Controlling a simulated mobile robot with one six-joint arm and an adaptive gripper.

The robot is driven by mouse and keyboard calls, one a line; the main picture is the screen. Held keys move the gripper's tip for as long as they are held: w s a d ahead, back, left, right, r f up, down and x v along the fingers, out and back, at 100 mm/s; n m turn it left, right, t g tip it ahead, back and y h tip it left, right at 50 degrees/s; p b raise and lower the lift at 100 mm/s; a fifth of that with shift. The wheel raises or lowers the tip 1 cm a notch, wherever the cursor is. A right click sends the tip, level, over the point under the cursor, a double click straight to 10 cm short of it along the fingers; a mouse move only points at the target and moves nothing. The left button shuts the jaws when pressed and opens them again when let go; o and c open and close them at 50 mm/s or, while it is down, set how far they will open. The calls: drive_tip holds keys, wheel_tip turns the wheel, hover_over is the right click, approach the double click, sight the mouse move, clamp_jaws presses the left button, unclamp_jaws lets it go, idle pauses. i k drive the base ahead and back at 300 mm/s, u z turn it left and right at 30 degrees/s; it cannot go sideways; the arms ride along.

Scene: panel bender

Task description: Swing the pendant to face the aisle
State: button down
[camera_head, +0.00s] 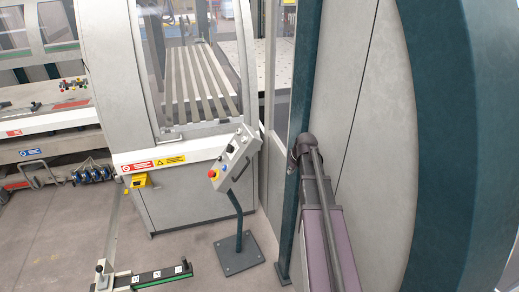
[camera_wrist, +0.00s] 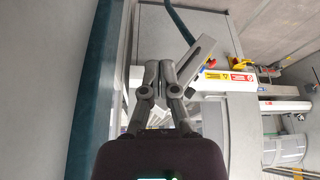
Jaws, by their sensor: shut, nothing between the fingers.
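The pendant (camera_head: 236,156) is a grey slanted control box with several buttons and a red knob on a yellow base. It sits on a bent dark post (camera_head: 238,215) rising from a square floor plate (camera_head: 240,254). In the wrist view the pendant (camera_wrist: 196,60) shows as a tilted grey box just right of my fingertips, partly hidden behind them. My gripper (camera_wrist: 158,68) is shut and empty, its fingertips together. Whether it touches the pendant cannot be told. In the head view my arm reaches forward right of the pendant, and my fingers are not clear there.
A large grey panel with a dark teal curved edge (camera_head: 445,120) stands close on the right. The white machine housing (camera_head: 185,190) with a window and warning labels is behind the pendant. A low bar (camera_head: 160,277) lies front left. Open floor (camera_head: 70,235) lies to the left.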

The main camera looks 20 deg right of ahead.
sight(237, 162)
drive_tip(key=u, duration=0.5)
drive_tip(key=i, duration=0.85)
drive_tip(key=z, duration=0.65)
